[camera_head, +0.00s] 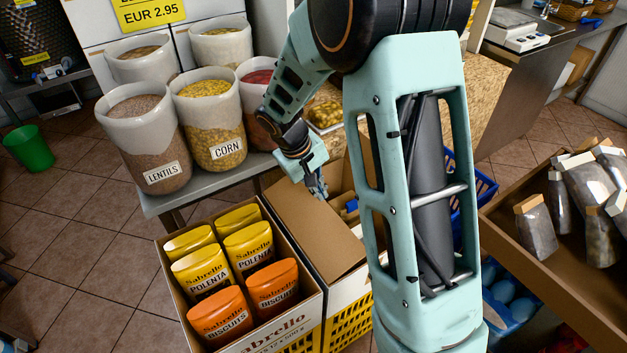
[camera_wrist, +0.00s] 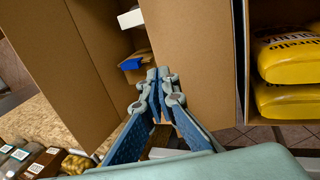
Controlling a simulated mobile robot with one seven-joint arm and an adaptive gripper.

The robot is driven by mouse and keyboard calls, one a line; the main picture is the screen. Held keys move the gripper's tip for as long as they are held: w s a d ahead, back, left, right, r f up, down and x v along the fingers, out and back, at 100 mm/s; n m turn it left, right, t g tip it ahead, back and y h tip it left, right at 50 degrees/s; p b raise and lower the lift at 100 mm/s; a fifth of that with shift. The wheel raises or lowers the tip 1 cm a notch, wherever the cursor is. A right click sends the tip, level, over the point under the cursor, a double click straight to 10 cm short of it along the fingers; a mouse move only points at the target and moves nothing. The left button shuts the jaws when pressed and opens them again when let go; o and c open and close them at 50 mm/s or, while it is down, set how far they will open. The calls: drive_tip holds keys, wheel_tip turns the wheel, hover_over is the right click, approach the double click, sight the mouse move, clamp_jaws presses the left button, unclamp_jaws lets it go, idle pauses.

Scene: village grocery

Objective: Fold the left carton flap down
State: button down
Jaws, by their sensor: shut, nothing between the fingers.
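The open brown carton (camera_head: 340,287) stands in the middle of the head view, partly hidden by my arm. Its left flap (camera_head: 308,225) is a broad brown panel on the side next to the Sabrello carton. It stands out from the opening; its exact tilt is hard to tell. In the wrist view the flap (camera_wrist: 190,60) is right of the fingertips. My gripper (camera_head: 320,190) is shut and empty at the flap's inner side, over the opening. In the wrist view the fingertips (camera_wrist: 160,75) are together close to the flap; I cannot tell if they touch it.
A Sabrello carton (camera_head: 255,335) of polenta and biscuits packs stands close on the left. Tubs of lentils (camera_head: 145,135) and corn (camera_head: 205,115) stand behind. A blue item (camera_wrist: 137,60) shows inside the open carton. A brown tray (camera_head: 545,270) of bags is at right.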

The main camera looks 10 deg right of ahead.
sight(330, 207)
drive_tip(key=shift+x, duration=2.75)
drive_tip(key=shift+d+f+y+p, duration=0.3)
drive_tip(key=shift+y+p, duration=0.1)
drive_tip(key=shift+p, duration=0.35)
drive_tip(key=b+x, duration=0.2)
drive_tip(key=x, duration=0.1)
drive_tip(key=shift+w+d, duration=0.2)
drive_tip(key=shift+f+b, duration=0.25)
drive_tip(key=shift+b, duration=0.2)
drive_tip(key=shift+r+g, duration=0.15)
drive_tip(key=shift+g, duration=0.15)
